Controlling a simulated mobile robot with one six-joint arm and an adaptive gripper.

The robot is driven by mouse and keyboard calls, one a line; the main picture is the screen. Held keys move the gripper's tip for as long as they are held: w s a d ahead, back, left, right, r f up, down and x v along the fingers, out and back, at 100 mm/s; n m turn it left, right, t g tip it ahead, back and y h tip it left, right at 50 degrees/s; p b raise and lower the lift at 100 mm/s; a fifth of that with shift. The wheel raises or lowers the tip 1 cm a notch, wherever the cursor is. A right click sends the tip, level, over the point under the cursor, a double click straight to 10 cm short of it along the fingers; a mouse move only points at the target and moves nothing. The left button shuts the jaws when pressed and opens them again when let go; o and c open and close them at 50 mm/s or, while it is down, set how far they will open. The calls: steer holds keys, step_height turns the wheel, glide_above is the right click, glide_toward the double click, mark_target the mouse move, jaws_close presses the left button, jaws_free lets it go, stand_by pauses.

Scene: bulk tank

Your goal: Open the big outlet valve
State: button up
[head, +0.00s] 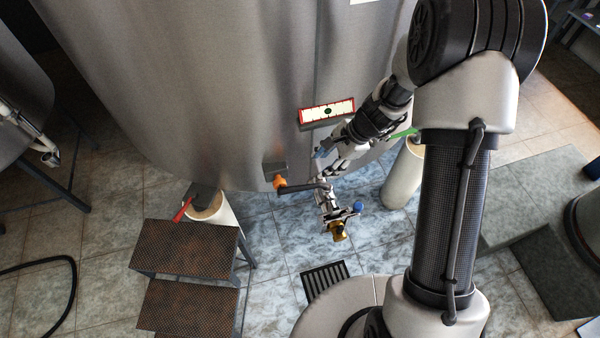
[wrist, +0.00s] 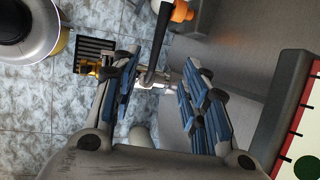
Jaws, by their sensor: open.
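The big outlet valve sits low on the front of the steel tank (head: 215,90). Its dark lever (head: 300,188) lies roughly sideways in the head view and has an orange end (head: 280,183) at the left. In the wrist view the dark lever (wrist: 158,50) runs between my finger lines, with the orange end (wrist: 181,11) at the top. My gripper (head: 326,168) is close above the lever's right part and is open. In the wrist view its blue-padded fingers (wrist: 160,68) stand either side of the lever; contact is not clear. My arm partly hides the valve body.
A blue knob (head: 358,206) and a brass fitting (head: 338,231) hang below the lever. A floor drain (head: 325,278) lies beneath. Brown steps (head: 185,250) stand left. A red lever (head: 182,209) is near them. A framed gauge panel (head: 327,111) is on the tank above.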

mark_target(300, 187)
steer(key=b+x, duration=0.5)
steer(key=x, duration=1.3)
steer(key=shift+d, duration=0.15)
jaws_close()
